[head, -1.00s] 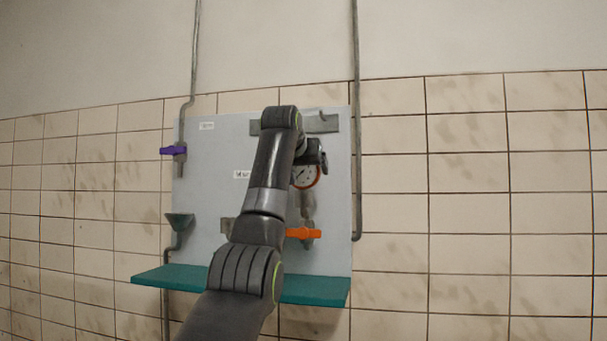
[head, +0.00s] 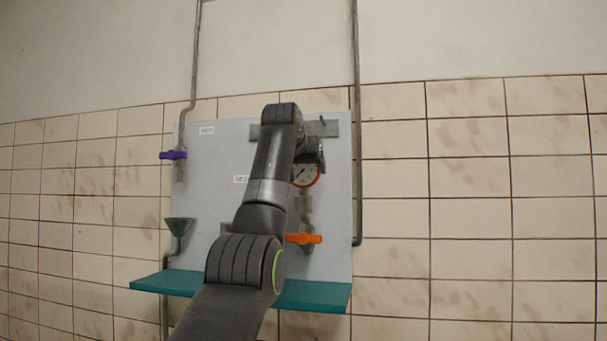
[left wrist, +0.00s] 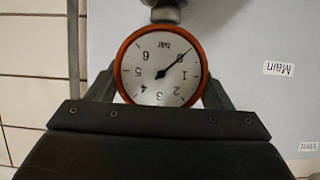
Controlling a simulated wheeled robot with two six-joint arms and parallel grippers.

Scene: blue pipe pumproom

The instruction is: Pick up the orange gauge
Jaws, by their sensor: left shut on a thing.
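The orange gauge (head: 305,174) has a white dial and an orange rim. In the head view it shows partly behind my left wrist, in front of the grey panel and above the orange valve handle. In the left wrist view the gauge (left wrist: 160,67) fills the space between the fingers, its dial upside down. My left gripper (left wrist: 158,88) is shut on the gauge, one finger on each side of its rim. In the head view the left gripper (head: 314,160) is mostly hidden by its own wrist. My right gripper is in neither view.
The panel (head: 335,215) carries an orange valve handle (head: 304,238), a purple valve handle (head: 173,155) and a green funnel (head: 180,225). A teal shelf (head: 315,296) runs along its foot. Grey pipes (head: 357,150) climb the tiled wall. The space right of the panel is clear.

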